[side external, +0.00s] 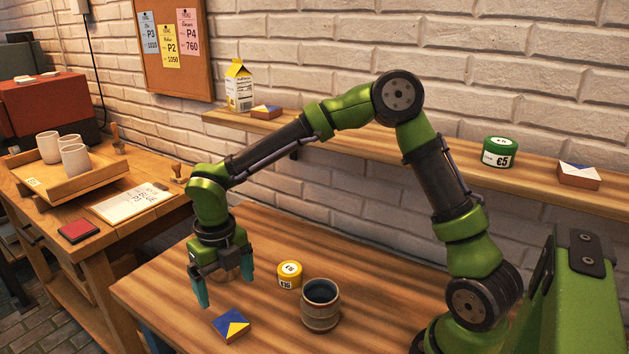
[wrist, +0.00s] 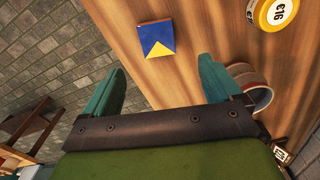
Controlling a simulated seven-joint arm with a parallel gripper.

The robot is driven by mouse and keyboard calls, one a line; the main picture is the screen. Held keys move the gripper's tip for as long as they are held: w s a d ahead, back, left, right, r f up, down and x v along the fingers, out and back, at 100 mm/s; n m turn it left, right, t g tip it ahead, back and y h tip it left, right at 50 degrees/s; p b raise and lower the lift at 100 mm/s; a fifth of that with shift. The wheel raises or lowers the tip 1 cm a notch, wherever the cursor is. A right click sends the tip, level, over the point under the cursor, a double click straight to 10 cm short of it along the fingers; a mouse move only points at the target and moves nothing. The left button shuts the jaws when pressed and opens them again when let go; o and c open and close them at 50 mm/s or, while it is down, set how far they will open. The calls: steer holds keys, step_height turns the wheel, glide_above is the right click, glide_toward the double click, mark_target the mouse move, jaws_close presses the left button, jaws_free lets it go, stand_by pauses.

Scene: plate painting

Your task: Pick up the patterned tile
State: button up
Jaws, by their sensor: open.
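The patterned tile (side external: 231,326), blue with yellow and white triangles, lies flat on the wooden table near its front edge. It also shows in the wrist view (wrist: 157,39), ahead of the fingertips and between their lines. My gripper (side external: 226,283) is open and empty, with teal fingers pointing down above the table, behind and a little above the tile. In the wrist view my gripper's fingers (wrist: 160,80) are spread wide with bare table between them. Other similar tiles lie on the wall shelf, one by the milk carton (side external: 266,112) and one at the right (side external: 579,175).
A grey-brown cup (side external: 320,306) and a yellow tin (side external: 289,275) stand right of the tile. The shelf (side external: 360,142) also holds a carton (side external: 239,87) and a green tin (side external: 498,152). A side table at left bears a tray with cups (side external: 100,178). The table left of the tile is clear.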

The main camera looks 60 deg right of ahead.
mark_target(230, 322)
steer(key=f, duration=1)
steer(key=shift+w+a+f, duration=0.1)
steer(key=shift+w+a, duration=0.05)
steer(key=shift+w, duration=0.05)
steer(key=c, duration=1.2)
